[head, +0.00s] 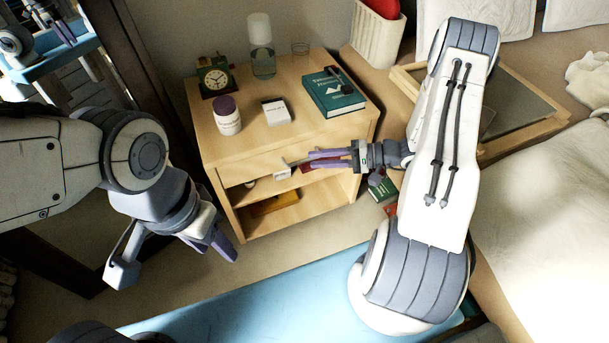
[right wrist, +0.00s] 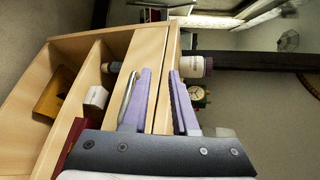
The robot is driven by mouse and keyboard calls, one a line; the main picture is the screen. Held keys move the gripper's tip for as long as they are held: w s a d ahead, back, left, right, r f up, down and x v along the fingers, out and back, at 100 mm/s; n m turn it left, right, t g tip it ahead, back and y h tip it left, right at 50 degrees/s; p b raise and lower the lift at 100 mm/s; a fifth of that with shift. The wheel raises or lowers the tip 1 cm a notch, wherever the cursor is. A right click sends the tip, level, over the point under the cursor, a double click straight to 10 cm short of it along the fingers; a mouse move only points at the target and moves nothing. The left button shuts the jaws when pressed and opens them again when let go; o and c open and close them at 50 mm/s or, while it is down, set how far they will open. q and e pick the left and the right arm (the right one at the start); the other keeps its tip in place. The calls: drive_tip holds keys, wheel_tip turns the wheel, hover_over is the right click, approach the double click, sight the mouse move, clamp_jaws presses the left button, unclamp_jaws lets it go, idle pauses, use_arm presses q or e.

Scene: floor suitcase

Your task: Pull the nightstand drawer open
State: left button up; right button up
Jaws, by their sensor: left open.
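The wooden nightstand (head: 244,157) stands at the upper middle of the head view. Its drawer front (head: 262,162) lies just under the top and looks flush, so the drawer looks shut. It also shows in the right wrist view (right wrist: 118,46). A thin metallic piece, perhaps the handle (right wrist: 128,96), shows beside one finger. My right gripper (head: 312,160) is in front of the drawer, its fingers apart. In the wrist view its fingers (right wrist: 163,100) are near the drawer front and top edge; I cannot tell whether they touch. My left gripper (head: 172,258) is open and empty, left of the nightstand.
On top stand a clock (head: 215,77), a jar (head: 227,115), a small white box (head: 276,112), a glass bottle (head: 261,48) and a green book (head: 333,92). The open shelf below holds a white box (right wrist: 97,97). A bed (head: 545,200) is at the right.

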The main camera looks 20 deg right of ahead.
sight(305, 159)
drive_tip(key=d+f+m+t+h+b, duration=0.2)
drive_tip(key=d+f+m+t, duration=0.15)
drive_tip(key=d+f, duration=0.3)
use_arm(q)
wheel_tip(305, 159, down, 5)
drive_tip(key=shift+r+b, duration=0.2)
drive_tip(key=shift+b, duration=0.4)
use_arm(e)
drive_tip(key=shift+n+t, duration=0.25)
drive_tip(key=shift+n, duration=0.2)
drive_tip(key=x, duration=1.1)
drive_tip(key=shift+r, duration=0.2)
clamp_jaws()
drive_tip(key=shift+s, duration=0.1)
